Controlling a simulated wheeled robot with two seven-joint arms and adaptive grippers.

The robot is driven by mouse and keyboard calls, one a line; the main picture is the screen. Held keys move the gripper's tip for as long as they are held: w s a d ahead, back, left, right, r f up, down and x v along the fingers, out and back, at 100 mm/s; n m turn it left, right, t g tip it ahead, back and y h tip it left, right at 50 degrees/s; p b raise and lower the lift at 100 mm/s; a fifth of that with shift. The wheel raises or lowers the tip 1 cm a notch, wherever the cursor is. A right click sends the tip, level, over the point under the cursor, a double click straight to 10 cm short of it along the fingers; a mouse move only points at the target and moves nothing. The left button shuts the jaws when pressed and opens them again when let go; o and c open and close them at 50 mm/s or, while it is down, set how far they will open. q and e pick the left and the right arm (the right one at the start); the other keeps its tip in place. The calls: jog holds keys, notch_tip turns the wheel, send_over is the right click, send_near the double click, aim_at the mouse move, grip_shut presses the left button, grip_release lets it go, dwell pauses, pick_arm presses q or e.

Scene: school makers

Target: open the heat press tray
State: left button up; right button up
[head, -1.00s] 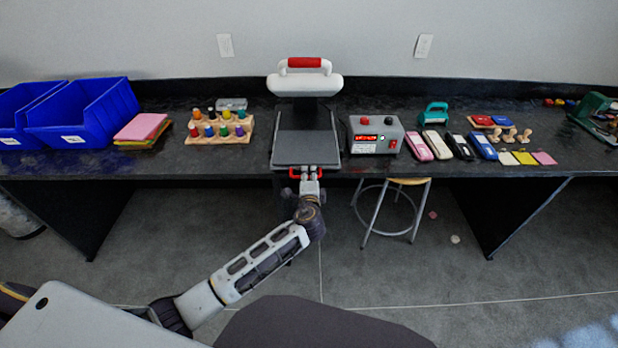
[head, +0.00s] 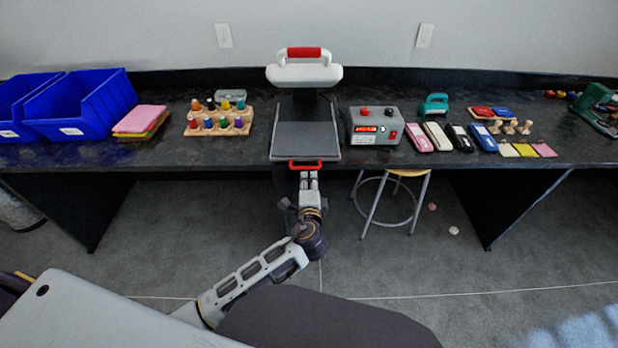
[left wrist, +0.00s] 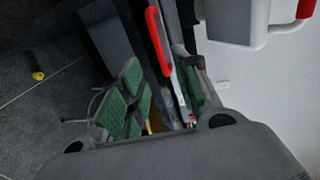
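The heat press (head: 303,75) stands on the bench with its white upper part and red-topped handle at the back. Its grey tray (head: 305,142) lies in front, reaching close to the bench's front edge. The red tray handle (head: 305,165) sticks out at the tray's front; it also shows in the left wrist view (left wrist: 158,42). My left gripper (head: 308,176) is just in front of and below this handle. In the left wrist view its green-padded fingers (left wrist: 165,95) are apart, with no grip on the handle visible. My right gripper is not in view.
A control box (head: 374,127) stands right of the press and a rack of small bottles (head: 218,123) left of it. Blue bins (head: 85,105) are farther left. A stool (head: 395,195) stands under the bench, right of my left arm.

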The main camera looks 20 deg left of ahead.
pick_arm(q)
jog(key=shift+v, duration=1.65)
jog(key=s+a+f+n+g+h, duration=0.1)
jog(key=s+a+f+g, duration=0.15)
jog(key=f, duration=1.25)
jog(key=s+a+f+n+g+h, duration=0.1)
jog(key=s+a+f+g, duration=0.2)
jog(key=f, duration=1.1)
jog(key=s+a+f+n+g+p, duration=0.1)
jog(key=s+a+f+n+g, duration=0.15)
jog(key=s+f, duration=0.45)
jog(key=s+a+f+n+g+p, duration=0.15)
jog(key=s+a+f, duration=0.3)
jog(key=f, duration=0.55)
jog(key=s+a+f+n+g, duration=0.1)
jog(key=s+f, duration=0.3)
jog(key=s, duration=0.5)
jog(key=s+a+f+n+g+h, duration=0.1)
jog(key=s+a+f+n, duration=0.1)
jog(key=s, duration=0.7)
jog(key=s+a+f+n+g, duration=0.2)
jog(key=s+f, duration=0.4)
jog(key=s, duration=0.3)
jog(key=shift+s+a+n, duration=0.3)
jog(key=shift+s+n, duration=0.1)
jog(key=shift+n, duration=0.2)
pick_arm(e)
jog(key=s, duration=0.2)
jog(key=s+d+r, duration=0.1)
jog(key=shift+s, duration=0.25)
